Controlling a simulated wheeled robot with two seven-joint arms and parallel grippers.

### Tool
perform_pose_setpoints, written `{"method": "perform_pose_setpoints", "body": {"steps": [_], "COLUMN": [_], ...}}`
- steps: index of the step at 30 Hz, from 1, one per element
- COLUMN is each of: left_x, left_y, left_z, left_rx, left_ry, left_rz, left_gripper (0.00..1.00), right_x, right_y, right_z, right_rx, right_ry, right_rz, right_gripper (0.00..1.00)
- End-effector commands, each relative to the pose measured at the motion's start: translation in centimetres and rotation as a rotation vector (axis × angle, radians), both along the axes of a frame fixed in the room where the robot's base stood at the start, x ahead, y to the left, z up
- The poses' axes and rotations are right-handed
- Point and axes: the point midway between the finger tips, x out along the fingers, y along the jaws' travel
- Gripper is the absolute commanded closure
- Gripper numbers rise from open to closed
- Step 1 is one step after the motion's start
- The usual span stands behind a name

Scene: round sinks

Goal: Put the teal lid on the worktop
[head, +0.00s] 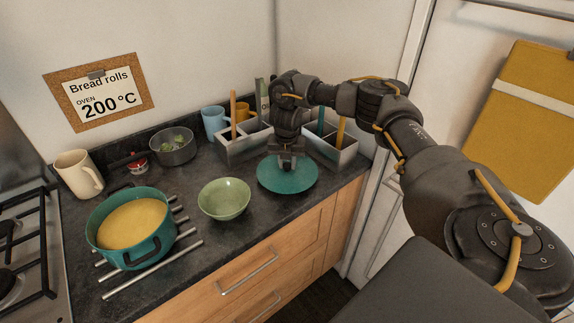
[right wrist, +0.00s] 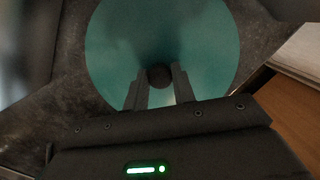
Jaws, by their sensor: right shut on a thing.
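The teal lid (head: 300,180) is a flat round disc at the right end of the dark worktop (head: 205,247). It lies level, on or just above the surface; I cannot tell if it touches. My right gripper (head: 287,160) reaches down from above and is shut on the lid's dark knob. In the right wrist view the lid (right wrist: 205,40) fills the top, with the knob (right wrist: 159,76) between the two fingers of the gripper (right wrist: 160,85). My left gripper is not in view.
A teal pot (head: 130,252) of yellow food stands on a metal rack (head: 150,275) at the left. A green bowl (head: 224,199) is left of the lid. A grey utensil holder (head: 245,148) stands behind. The worktop's front edge is close to the lid.

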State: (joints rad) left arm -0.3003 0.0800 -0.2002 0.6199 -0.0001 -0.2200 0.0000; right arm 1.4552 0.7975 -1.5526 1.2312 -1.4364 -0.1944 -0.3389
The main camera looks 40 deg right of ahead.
Motion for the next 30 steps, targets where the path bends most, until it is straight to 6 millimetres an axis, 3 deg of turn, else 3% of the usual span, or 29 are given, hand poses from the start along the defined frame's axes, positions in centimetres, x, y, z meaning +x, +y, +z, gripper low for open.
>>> {"method": "perform_pose_setpoints", "body": {"steps": [3, 15, 16, 21, 30], "left_x": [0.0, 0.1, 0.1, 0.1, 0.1], "left_y": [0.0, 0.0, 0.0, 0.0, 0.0], "left_z": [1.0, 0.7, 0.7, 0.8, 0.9], "left_rx": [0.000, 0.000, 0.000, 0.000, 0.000], "left_ry": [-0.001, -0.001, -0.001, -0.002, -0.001], "left_rz": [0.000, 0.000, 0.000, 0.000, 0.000], "left_gripper": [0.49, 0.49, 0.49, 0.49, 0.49], "right_x": [0.0, 0.1, 0.1, 0.1, 0.1], "right_y": [0.0, 0.0, 0.0, 0.0, 0.0], "right_z": [-0.8, -1.5, -1.6, -1.5, -1.2], "right_rx": [0.000, 0.001, 0.001, 0.001, 0.001], "right_ry": [-0.001, -0.003, -0.003, -0.003, -0.004], "right_rz": [0.000, 0.000, 0.000, 0.000, 0.000], "right_gripper": [1.00, 1.00, 0.73, 0.52, 0.52]}}
